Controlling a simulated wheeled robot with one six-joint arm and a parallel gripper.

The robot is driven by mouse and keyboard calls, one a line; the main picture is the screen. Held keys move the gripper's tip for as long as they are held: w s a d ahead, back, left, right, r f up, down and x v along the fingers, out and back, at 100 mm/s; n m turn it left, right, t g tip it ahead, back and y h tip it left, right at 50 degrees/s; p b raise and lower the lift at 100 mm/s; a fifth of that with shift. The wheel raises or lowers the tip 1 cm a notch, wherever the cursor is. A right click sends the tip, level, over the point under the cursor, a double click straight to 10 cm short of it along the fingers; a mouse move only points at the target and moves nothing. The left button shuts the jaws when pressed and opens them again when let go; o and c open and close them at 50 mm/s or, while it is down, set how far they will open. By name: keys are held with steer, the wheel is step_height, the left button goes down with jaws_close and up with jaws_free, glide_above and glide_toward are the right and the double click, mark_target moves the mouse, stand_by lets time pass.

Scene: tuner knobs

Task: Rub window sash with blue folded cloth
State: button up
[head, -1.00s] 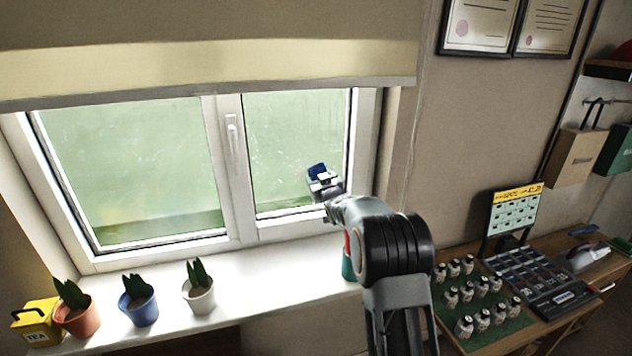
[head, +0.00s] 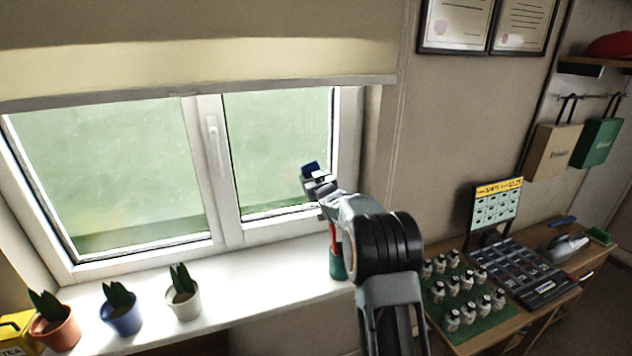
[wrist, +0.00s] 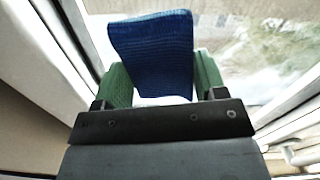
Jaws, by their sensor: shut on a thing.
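The blue folded cloth (wrist: 152,50) is held between the green-padded fingers of my gripper (wrist: 160,80) in the wrist view. In the head view the cloth (head: 310,168) is a small dark blue patch at the end of my gripper (head: 318,182), in front of the right pane. The window sash (head: 337,130) is the white frame around that pane. The gripper is near its right upright and lower corner. I cannot tell whether the cloth touches the sash or the glass. My arm hides part of the lower right frame.
Three potted plants, orange (head: 57,328), blue (head: 122,315) and white (head: 183,302), stand on the white sill (head: 235,285). A green and red item (head: 336,262) stands near my arm. A desk (head: 478,335) with several small bottles (head: 462,300) is at right. A blind (head: 200,60) hangs above.

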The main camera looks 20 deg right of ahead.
mark_target(278, 180)
steer(key=a+b, duration=0.1)
steer(key=a, duration=0.1)
steer(key=a+b, duration=0.1)
steer(key=b, duration=0.1)
steer(key=a+b, duration=0.2)
steer(key=shift+a+f, duration=0.3)
steer(key=shift+a, duration=0.05)
steer(key=shift+s+a+r+b, duration=0.1)
steer(key=shift+a+r+b, duration=0.1)
steer(key=shift+a+b, duration=0.6)
steer(key=shift+a+f+b, duration=0.2)
steer(key=shift+a+b, duration=0.45)
steer(key=shift+b, duration=0.2)
steer(key=shift+a+r+b, duration=0.1)
steer(key=shift+a+b, duration=0.85)
steer(key=shift+a, duration=0.1)
steer(key=shift+a+r, duration=0.2)
steer(key=shift+a, duration=0.1)
